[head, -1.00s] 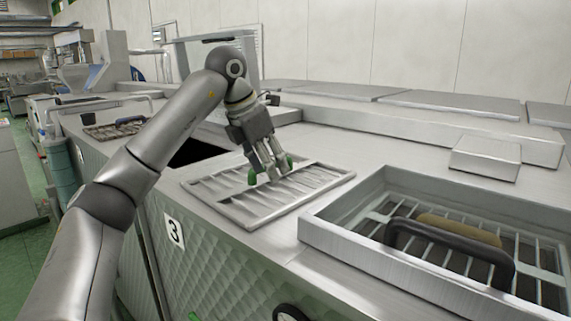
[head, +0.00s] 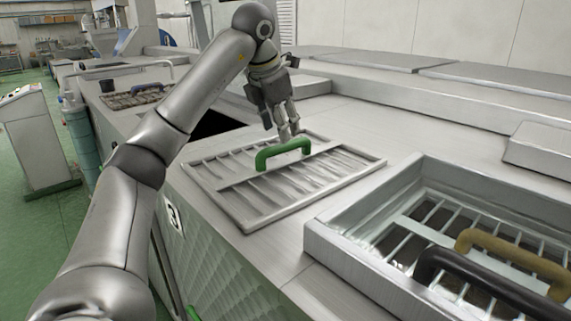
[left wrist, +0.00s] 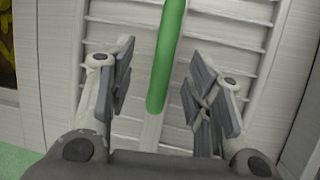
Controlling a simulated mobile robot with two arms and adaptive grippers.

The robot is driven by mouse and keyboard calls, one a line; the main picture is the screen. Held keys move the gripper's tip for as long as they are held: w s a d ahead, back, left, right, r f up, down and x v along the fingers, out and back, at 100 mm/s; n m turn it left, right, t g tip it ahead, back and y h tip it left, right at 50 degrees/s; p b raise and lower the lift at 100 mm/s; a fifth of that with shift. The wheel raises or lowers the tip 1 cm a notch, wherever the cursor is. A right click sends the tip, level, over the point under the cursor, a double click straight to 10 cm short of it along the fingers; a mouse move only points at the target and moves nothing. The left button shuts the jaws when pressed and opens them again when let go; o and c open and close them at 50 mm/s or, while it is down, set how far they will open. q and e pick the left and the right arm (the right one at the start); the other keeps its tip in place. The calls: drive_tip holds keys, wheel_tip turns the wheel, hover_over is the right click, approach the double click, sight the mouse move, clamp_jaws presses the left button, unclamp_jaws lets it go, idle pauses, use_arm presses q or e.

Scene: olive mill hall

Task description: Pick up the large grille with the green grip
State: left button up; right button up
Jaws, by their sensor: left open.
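The large grille (head: 312,195) lies flat on the steel machine top in the head view. Its arched green grip (head: 283,150) stands on the middle bar and shows whole. My left gripper (head: 288,132) is open and empty, just behind and above the grip, fingers pointing down. In the left wrist view, the green grip (left wrist: 167,55) runs up the picture between the two spread fingers (left wrist: 160,95), with space on both sides. Its near end shows between them. The grille's slats (left wrist: 225,50) are behind. My right gripper is not in view.
On the right, a raised steel frame (head: 340,252) surrounds an opening with a grating, a black handle (head: 490,285) and a tan handle (head: 515,258). A dark opening (head: 218,124) lies left of the grille. Another grille (head: 130,99) lies farther left.

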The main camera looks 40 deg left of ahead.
sight(286, 144)
use_arm(q)
drive_tip(key=shift+w+a+f, duration=0.1)
drive_tip(key=shift+w+f, duration=0.15)
drive_tip(key=shift+f, duration=0.25)
drive_tip(key=shift+f+p, duration=0.35)
drive_tip(key=p+x, duration=0.1)
drive_tip(key=x, duration=0.2)
drive_tip(key=shift+s+d+f, duration=0.1)
drive_tip(key=shift+d+f, duration=0.1)
drive_tip(key=shift+d, duration=0.05)
drive_tip(key=shift+w+f, duration=0.25)
drive_tip(key=shift+f, duration=0.2)
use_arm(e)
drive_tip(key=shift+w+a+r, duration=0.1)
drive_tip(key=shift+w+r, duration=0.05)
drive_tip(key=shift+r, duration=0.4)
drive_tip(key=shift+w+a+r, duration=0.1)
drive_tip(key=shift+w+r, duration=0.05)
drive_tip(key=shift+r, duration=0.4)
use_arm(q)
drive_tip(key=shift+f, duration=0.25)
clamp_jaws()
